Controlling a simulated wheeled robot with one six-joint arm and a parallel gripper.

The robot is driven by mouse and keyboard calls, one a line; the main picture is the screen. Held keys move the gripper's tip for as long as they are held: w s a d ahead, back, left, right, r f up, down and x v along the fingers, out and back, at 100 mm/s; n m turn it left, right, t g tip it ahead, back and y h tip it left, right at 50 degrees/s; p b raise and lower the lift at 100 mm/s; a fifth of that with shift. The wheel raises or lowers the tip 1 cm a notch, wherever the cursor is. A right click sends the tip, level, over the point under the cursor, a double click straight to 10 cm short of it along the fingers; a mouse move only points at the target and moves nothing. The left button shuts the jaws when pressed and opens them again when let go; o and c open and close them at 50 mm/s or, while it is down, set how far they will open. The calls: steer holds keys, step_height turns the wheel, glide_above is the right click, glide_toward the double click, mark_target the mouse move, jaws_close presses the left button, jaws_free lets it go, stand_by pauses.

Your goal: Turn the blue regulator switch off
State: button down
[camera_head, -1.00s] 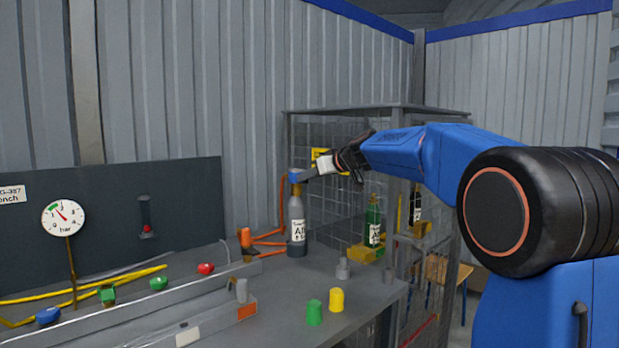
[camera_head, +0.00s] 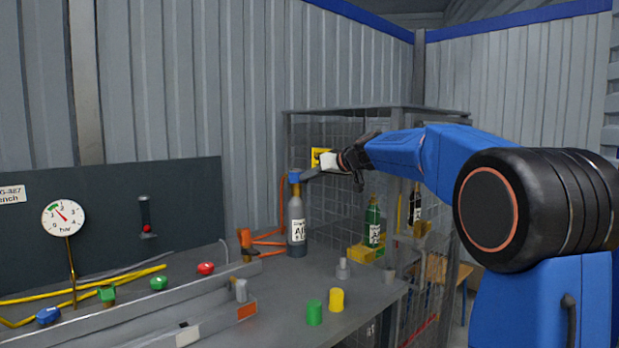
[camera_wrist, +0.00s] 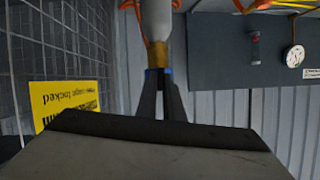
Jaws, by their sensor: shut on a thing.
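A grey cylinder (camera_head: 297,222) with a white label stands upright at the back of the bench, with a blue part (camera_head: 294,177) on its top. My gripper (camera_head: 303,176) reaches in from the right, its fingers at this blue part. In the wrist view the grey cylinder (camera_wrist: 155,18) appears upside down with a brass neck (camera_wrist: 157,54). There my gripper (camera_wrist: 159,76) is shut on the blue part (camera_wrist: 150,72), which is mostly hidden between the fingertips. A separate blue knob (camera_head: 48,315) sits at the bench's left end.
A mesh cage (camera_head: 340,111) stands behind, with a yellow sign (camera_wrist: 66,104) and a green bottle (camera_head: 373,225). A green cup (camera_head: 314,313) and yellow cup (camera_head: 336,299) stand in front. Red (camera_head: 206,268) and green (camera_head: 159,283) knobs and a pressure gauge (camera_head: 63,217) are left.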

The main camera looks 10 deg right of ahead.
steer(key=shift+w+d+f+m+y, duration=0.1)
steer(key=shift+d+f+m+y, duration=0.1)
steer(key=shift+m+y, duration=1.35)
steer(key=shift+w+d+f+m+y, duration=0.15)
steer(key=shift+m+y, duration=0.55)
steer(key=shift+m, duration=1.7)
steer(key=shift+s+d+f+m+y, duration=0.1)
steer(key=shift+f+m+y, duration=0.1)
steer(key=shift+m+y, duration=1.35)
steer(key=shift+m+h, duration=0.4)
steer(key=shift+m, duration=0.2)
steer(key=c, duration=1.9)
jaws_free()
steer(key=shift+o, duration=0.2)
steer(key=v, duration=1.7)
